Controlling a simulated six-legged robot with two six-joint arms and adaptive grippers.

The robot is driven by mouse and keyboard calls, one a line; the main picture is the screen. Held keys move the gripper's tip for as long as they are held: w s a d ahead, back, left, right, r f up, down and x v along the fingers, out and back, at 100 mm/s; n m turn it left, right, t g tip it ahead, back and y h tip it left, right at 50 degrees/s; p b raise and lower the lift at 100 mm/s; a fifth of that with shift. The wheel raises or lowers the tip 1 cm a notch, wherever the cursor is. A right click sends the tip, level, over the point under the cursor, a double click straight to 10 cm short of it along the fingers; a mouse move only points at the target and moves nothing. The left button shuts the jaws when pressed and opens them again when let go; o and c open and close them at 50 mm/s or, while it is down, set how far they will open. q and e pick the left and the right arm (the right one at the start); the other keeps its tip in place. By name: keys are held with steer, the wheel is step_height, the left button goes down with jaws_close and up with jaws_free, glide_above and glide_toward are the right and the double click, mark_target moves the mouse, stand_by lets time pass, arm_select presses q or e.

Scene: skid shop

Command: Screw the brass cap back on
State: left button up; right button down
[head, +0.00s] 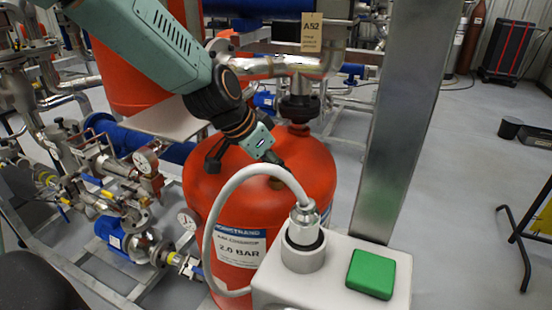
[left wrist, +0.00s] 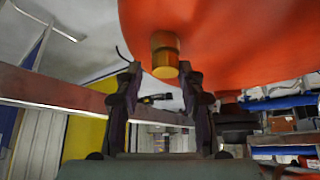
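A brass cylindrical piece (left wrist: 165,55) stands against the orange-red tank (left wrist: 235,35) in the left wrist view. It has a broader band and a narrower end; I cannot tell the cap from the fitting under it. My left gripper (left wrist: 161,74) is open, one finger to each side of the brass end, with gaps showing. In the head view the left gripper (head: 276,161) is low over the top of the tank (head: 310,165). A small brownish piece (head: 277,183) shows there, partly hidden by the gripper and a hose. My right gripper is not in view.
A grey box with a green button (head: 371,273) and a plugged-in pale hose (head: 215,215) stands in front of the tank. A metal post (head: 395,120) rises at right. Pipes and gauges (head: 146,160) crowd the left. The floor at right is mostly clear.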

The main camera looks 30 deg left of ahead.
arm_select(q)
steer(key=shift+s+r+n+t+y+p, duration=0.15)
steer(key=shift+n+y+p, duration=0.4)
steer(key=shift+n+p, duration=0.6)
steer(key=shift+w+n+t+y+p, duration=0.15)
steer(key=shift+n+y+p, duration=0.55)
steer(key=shift+p, duration=0.75)
steer(key=n+y+p, duration=0.1)
steer(key=n+p, duration=0.1)
steer(key=n, duration=0.1)
steer(key=shift+p, duration=0.4)
steer(key=shift+n+y+p, duration=0.85)
steer(key=shift+n+p, duration=0.3)
steer(key=shift+p, duration=0.45)
steer(key=shift+c, duration=0.2)
